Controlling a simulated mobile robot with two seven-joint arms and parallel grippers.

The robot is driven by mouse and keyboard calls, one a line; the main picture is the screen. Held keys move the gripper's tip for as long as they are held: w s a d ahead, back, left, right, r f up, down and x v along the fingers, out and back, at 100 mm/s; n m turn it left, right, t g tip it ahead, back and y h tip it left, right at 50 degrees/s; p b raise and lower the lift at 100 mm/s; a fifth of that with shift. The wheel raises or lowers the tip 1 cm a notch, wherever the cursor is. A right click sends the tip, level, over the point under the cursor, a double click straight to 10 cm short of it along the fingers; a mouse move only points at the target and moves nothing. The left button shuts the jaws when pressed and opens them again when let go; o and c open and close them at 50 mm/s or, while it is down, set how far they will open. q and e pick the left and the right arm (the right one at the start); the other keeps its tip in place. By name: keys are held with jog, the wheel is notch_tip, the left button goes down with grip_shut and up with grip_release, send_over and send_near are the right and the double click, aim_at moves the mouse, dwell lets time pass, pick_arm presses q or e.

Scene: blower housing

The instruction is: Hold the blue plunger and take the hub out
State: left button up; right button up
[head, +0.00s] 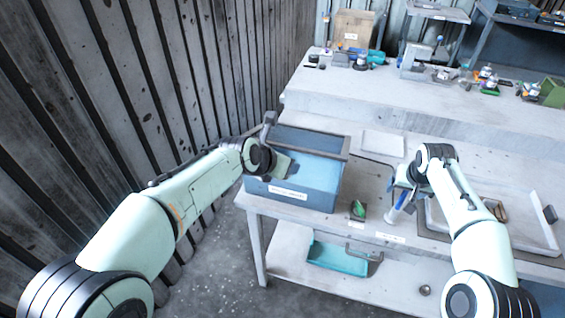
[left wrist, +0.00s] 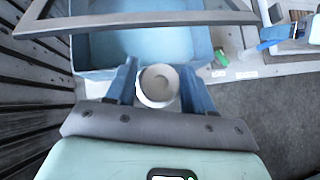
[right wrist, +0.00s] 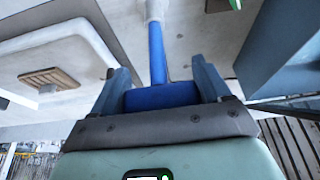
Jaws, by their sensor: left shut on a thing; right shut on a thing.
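My left gripper (head: 290,168) is over the left part of the blue box. In the left wrist view, its fingers are shut on a round, pale grey, cup-like piece (left wrist: 157,86), which looks like the hub. The blue plunger (right wrist: 157,55) is in my right gripper (right wrist: 162,88), with its wide blue end between the fingers. Its shaft runs away from the gripper to a whitish part (right wrist: 155,10) at the top of the right wrist view. In the head view the plunger (head: 398,207) slants down beside the right gripper, which my arm partly hides.
The open blue box (head: 335,190) stands at the table's left end. A pale tray (head: 540,235) lies to the right. A teal bin (head: 335,258) is on the lower shelf.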

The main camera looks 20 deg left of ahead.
jog(key=shift+r, duration=0.4)
jog(key=o, duration=1)
jog(key=v, duration=1.2)
